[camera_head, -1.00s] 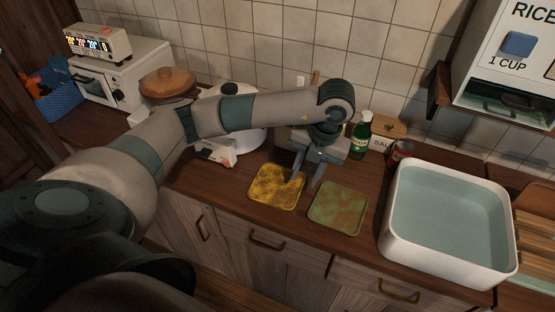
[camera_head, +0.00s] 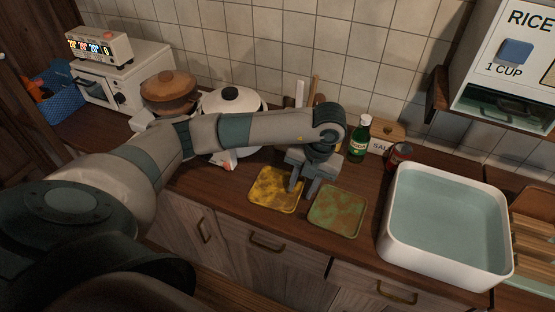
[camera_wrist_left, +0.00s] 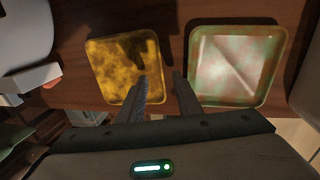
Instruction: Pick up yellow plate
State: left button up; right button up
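The yellow plate (camera_head: 270,188) is square with dark mottling and lies flat on the wooden counter. It also shows in the left wrist view (camera_wrist_left: 112,65). A green and reddish-brown square plate (camera_head: 337,212) lies just to its right, and it appears at right in the wrist view (camera_wrist_left: 236,64). My left gripper (camera_head: 302,190) points down, open and empty, at the yellow plate's right edge. In the wrist view its fingers (camera_wrist_left: 162,92) are apart, one over the yellow plate's right part, the other over the gap between the plates. Contact cannot be told. My right gripper is not in view.
A large white basin (camera_head: 389,240) stands to the right. A green bottle (camera_head: 359,142), a red can (camera_head: 399,154) and a salt box (camera_head: 383,140) stand behind the plates. A white pot (camera_head: 233,100) and a brown-lidded pot (camera_head: 169,88) stand behind my arm.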

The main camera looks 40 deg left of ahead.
aim_at(297, 199)
pick_arm(q)
jog(key=shift+s+a+f, duration=0.1)
jog(key=shift+a+f, duration=0.05)
jog(key=shift+f, duration=0.6)
jog(key=shift+s+a+f, duration=0.1)
jog(key=shift+f, duration=0.65)
jog(key=shift+w, duration=0.1)
grip_shut()
